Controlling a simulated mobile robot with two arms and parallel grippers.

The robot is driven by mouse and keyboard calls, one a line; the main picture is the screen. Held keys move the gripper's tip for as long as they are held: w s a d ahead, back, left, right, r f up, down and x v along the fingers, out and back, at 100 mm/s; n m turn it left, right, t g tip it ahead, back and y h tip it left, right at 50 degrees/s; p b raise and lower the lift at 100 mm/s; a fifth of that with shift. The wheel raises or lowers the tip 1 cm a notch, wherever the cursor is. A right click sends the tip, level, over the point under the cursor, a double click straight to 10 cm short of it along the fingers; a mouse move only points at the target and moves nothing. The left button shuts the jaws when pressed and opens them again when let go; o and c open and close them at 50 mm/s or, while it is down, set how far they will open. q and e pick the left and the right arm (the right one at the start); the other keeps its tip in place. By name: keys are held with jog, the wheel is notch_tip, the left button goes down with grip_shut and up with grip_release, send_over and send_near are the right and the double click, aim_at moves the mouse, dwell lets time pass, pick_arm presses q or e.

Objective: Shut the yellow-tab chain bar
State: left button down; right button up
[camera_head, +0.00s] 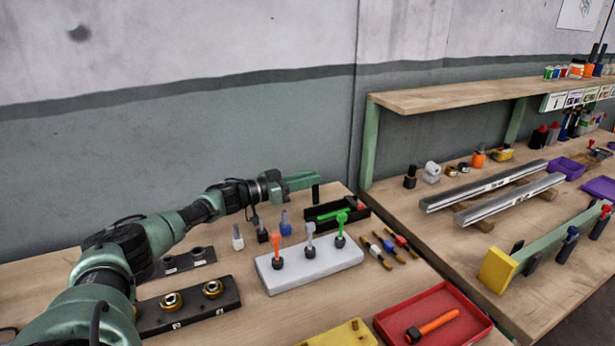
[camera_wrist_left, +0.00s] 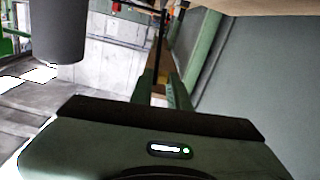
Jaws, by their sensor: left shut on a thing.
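A long pale green bar (camera_head: 546,243) with a yellow end block (camera_head: 497,270) stands along the front edge of the right bench. Dark blue and red-topped clamps sit along it. I cannot tell whether this is the chain bar. My left gripper (camera_head: 308,183) is far to its left, above the back of the left bench. It is shut on a small dark upright piece (camera_head: 316,193), which I cannot identify. In the left wrist view, the fingers (camera_wrist_left: 163,92) point away from the camera, and what they hold is unclear. My right gripper is not in view.
A white block (camera_head: 310,263) holds orange, grey and green tools. A black tray (camera_head: 335,212) lies behind it. A red tray (camera_head: 432,312) holds an orange-handled tool. Two metal rails (camera_head: 484,186) (camera_head: 508,198) lie on the right bench. A wooden shelf (camera_head: 470,92) stands above.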

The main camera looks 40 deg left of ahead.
pick_arm(q)
jog(key=shift+s+d+r+m+p, duration=0.1)
jog(key=shift+s+d+m+p, duration=0.15)
jog(key=shift+d+m, duration=0.45)
jog(key=shift+s+d+f+m+p, duration=0.1)
jog(key=shift+s+d+m+p, duration=0.15)
jog(key=shift+m, duration=0.7)
jog(key=shift+s+d+r+m+p, duration=0.1)
jog(key=shift+s+d+m+p, duration=0.15)
jog(key=shift+d+m, duration=0.45)
jog(key=shift+a+m, duration=0.1)
jog(key=shift+m, duration=0.15)
jog(key=c, duration=1.4)
grip_release()
jog(key=shift+s, duration=0.1)
jog(key=shift+c, duration=0.2)
